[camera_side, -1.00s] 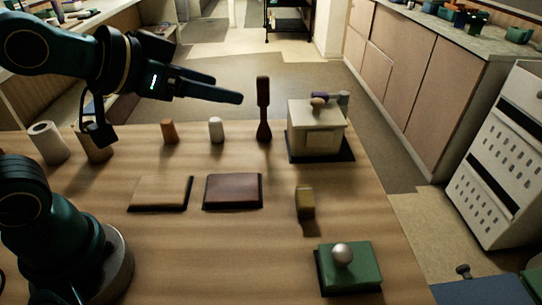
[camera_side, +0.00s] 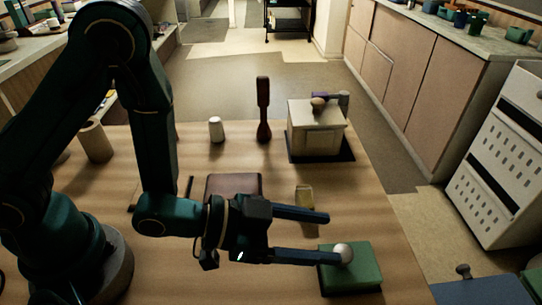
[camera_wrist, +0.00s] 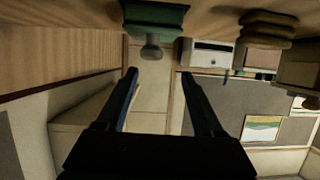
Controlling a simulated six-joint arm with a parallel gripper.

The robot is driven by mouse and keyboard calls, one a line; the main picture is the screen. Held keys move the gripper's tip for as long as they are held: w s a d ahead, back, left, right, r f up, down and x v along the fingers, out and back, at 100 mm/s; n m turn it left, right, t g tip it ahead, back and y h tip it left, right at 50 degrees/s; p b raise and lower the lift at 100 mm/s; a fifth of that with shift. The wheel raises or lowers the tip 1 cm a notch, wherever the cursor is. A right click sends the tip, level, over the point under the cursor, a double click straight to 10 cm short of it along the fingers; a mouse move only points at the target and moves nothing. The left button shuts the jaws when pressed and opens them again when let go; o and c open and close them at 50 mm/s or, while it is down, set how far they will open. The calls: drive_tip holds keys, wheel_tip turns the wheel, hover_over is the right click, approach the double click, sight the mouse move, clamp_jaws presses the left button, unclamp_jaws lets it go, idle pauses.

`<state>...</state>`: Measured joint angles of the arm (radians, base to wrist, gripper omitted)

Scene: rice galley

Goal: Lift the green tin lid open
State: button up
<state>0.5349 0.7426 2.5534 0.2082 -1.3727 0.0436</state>
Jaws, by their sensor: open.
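The green tin (camera_side: 352,278) sits near the front right of the table with its lid lying flat on top. A round silver knob (camera_side: 344,252) stands on the lid. My gripper (camera_side: 334,238) is open and reaches right, low over the table. In the side view, its nearer fingertip overlaps the knob's left edge; contact cannot be told. In the wrist view, the tin (camera_wrist: 155,16) is at the top, its knob (camera_wrist: 151,50) just beyond the gap between my open fingers (camera_wrist: 159,73). Nothing is between the fingers.
A yellowish block (camera_side: 304,196) stands just behind my farther finger. A brown slab (camera_side: 233,185) lies behind my wrist. A cream box (camera_side: 316,131), a dark wooden utensil (camera_side: 263,110) and a white shaker (camera_side: 216,130) stand farther back. The table's right edge is close to the tin.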

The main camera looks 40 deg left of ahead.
sight(344, 251)
drive_tip(key=shift+s+d+f+g, duration=0.2)
drive_tip(key=shift+s+f, duration=0.1)
drive_tip(key=shift+f, duration=0.15)
drive_tip(key=shift+s+d+f+g, duration=0.1)
drive_tip(key=shift+s+f+g, duration=0.15)
drive_tip(key=shift+f, duration=0.2)
drive_tip(key=shift+x, duration=2.4)
drive_tip(key=shift+r, duration=0.1)
drive_tip(key=shift+w, duration=0.1)
clamp_jaws()
